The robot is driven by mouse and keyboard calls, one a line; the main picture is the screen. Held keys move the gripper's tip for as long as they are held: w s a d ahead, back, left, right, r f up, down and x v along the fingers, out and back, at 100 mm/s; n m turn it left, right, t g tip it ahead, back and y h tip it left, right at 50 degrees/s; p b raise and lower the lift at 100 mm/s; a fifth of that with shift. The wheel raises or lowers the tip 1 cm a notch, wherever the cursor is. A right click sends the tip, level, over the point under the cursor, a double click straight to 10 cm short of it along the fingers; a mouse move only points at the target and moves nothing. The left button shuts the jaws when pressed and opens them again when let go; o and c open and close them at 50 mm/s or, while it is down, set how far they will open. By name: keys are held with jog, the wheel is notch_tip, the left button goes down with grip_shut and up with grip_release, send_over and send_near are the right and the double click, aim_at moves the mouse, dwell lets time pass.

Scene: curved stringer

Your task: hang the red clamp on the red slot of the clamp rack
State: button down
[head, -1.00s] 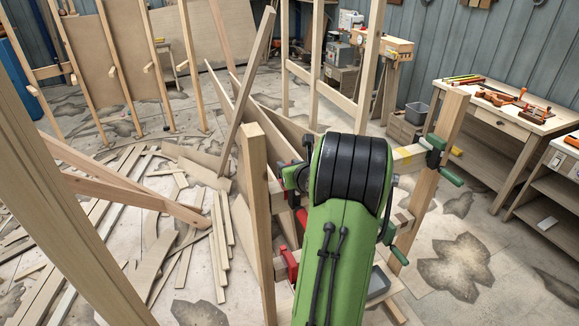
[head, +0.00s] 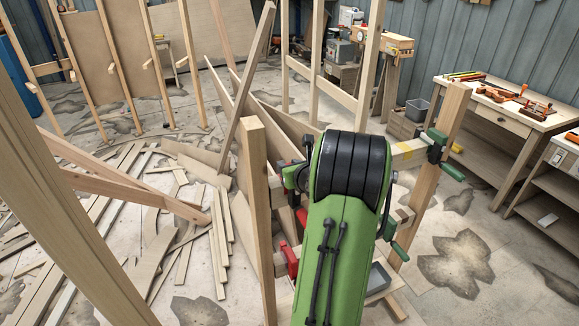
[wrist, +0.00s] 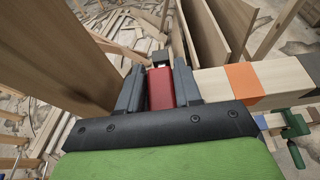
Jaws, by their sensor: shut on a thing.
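The red clamp (wrist: 160,88) is between the two dark fingers of my gripper (wrist: 158,84) in the wrist view, and the gripper is shut on it. Its dark end points away from me. In the head view my green arm hides most of the gripper; a bit of red shows at its left edge. The clamp rack has a pale wooden rail (wrist: 285,76) at the right of the wrist view, with an orange band and a grey band. The held clamp is left of these bands, close to the rail's left end. I cannot make out the red slot.
A wooden post (head: 255,200) stands just left of my arm; a broad board is close left of the gripper in the wrist view. A green clamp (head: 437,147) sits at the rack's right post. Another red clamp (head: 290,262) is on a lower rail. Loose planks litter the left floor.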

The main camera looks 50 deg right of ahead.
jog(key=c, duration=0.7)
grip_release()
jog(key=shift+r, duration=0.1)
jog(key=b+v, duration=0.1)
jog(key=v, duration=1.4)
jog(key=shift+s+a+r, duration=0.1)
jog(key=shift+s+a, duration=0.05)
jog(key=shift+s, duration=0.2)
